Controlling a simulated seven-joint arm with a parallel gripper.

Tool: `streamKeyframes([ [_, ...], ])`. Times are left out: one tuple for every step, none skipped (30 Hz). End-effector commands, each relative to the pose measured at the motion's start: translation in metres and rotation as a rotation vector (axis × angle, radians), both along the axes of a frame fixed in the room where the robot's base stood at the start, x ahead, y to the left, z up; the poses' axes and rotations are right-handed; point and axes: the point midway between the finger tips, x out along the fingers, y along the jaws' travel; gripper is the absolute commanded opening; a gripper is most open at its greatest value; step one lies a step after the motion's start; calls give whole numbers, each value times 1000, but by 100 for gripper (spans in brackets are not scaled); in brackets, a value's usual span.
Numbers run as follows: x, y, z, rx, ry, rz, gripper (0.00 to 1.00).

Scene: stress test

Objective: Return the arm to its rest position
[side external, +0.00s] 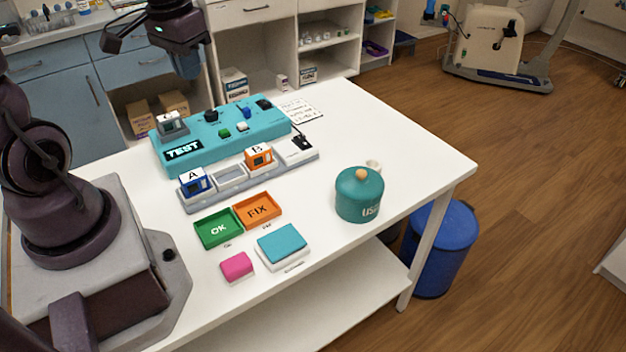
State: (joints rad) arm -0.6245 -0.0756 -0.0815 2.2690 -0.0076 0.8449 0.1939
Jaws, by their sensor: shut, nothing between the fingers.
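My arm's dark purple end hangs at the top left of the view. My gripper (188,68) points down, high above the back of the white table (340,120), and looks shut and empty. It is apart from everything on the table. Below it stands the teal TEST box (190,150), with a grey block (171,126) at its left end and several knobs and buttons on top. The fingertips are small and dark here, so their detail is hard to make out.
A grey rack (230,178) holds blue block A (194,183) and orange block B (260,157). Green OK tray (216,229), orange FIX tray (258,211), pink block (236,266), teal-topped pad (282,243) and teal lidded pot (359,195) stand in front.

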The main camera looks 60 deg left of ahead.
Motion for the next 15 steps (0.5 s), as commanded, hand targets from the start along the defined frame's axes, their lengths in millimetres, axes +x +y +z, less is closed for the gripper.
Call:
streamKeyframes([
  [-3, -21, 13, 20, -34, -18, 0],
  [-6, -32, 20, 27, -52, -23, 0],
  [-10, -46, 28, 37, -81, -35, 0],
  [-14, -56, 33, 42, -103, -46, 0],
  [-17, -66, 38, 45, -126, -60, 0],
  [-23, -79, 44, 50, -157, -84, 0],
  [-26, -87, 48, 51, -181, -103, 0],
  [-30, -96, 52, 51, -204, -127, 0],
  [-34, -105, 57, 53, -237, -162, 0],
  [-37, -112, 60, 54, -260, -189, 0],
  [-39, -118, 64, 55, -283, -217, 0],
  [-42, -125, 68, 54, -313, -249, 0],
  [-44, -129, 71, 54, -332, -272, 0],
  [-45, -133, 74, 54, -350, -293, 0],
  [-46, -138, 79, 52, -372, -316, 0],
])
